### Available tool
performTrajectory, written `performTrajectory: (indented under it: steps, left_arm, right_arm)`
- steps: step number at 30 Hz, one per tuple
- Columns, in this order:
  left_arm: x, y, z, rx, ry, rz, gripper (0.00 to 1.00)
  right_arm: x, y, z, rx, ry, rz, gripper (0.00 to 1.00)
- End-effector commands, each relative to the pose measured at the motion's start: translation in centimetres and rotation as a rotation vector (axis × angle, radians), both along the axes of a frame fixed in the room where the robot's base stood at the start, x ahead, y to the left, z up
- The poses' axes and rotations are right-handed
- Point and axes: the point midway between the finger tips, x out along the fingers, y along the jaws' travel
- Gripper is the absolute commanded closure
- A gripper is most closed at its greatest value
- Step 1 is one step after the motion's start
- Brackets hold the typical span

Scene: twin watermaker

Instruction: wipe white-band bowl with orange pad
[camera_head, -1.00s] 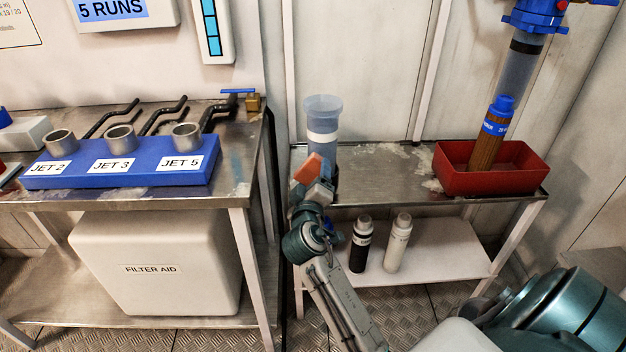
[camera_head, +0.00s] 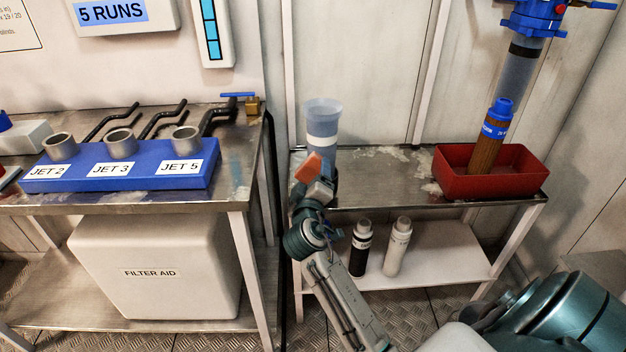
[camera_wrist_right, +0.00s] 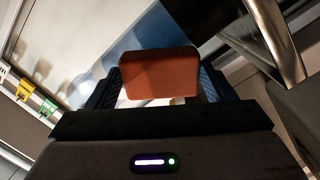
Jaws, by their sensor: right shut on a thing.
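The white-band bowl (camera_head: 322,118) is a tall translucent blue cylinder with a white band round its middle. It stands upright at the left end of the right-hand metal bench. My right gripper (camera_head: 314,180) is shut on the orange pad (camera_head: 306,169), in front of the bowl's lower part. In the right wrist view the pad (camera_wrist_right: 160,74) sits between the two fingers, with a blue and white surface behind it. I cannot tell whether the pad touches the bowl. The gripper hides part of the bowl's base. My left gripper is out of view.
A red tray (camera_head: 447,180) holding a brown cartridge (camera_head: 487,150) stands at the bench's right end. Two bottles, black (camera_head: 360,248) and white (camera_head: 397,247), stand on the shelf below. The left bench holds a blue jet block (camera_head: 135,178). The right bench's middle is clear.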

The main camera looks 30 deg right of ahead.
Motion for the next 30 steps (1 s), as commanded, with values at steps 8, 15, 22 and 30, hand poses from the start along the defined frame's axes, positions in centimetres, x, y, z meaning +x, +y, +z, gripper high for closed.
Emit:
performTrajectory:
  steps: [8,15,22,30]
  left_arm:
    - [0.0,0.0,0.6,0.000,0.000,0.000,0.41]
    - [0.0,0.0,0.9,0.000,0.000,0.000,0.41]
    - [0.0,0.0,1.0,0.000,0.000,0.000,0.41]
    - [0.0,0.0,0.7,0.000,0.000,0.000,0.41]
  right_arm:
    - [-1.4,-1.6,0.1,-0.005,0.003,-0.003,0.45]
    - [-2.5,-2.9,-0.1,-0.003,0.005,-0.002,0.45]
    - [-2.5,-3.1,-0.2,0.000,0.005,-0.002,0.45]
    - [-1.2,-1.3,-0.3,0.005,0.003,-0.001,0.45]
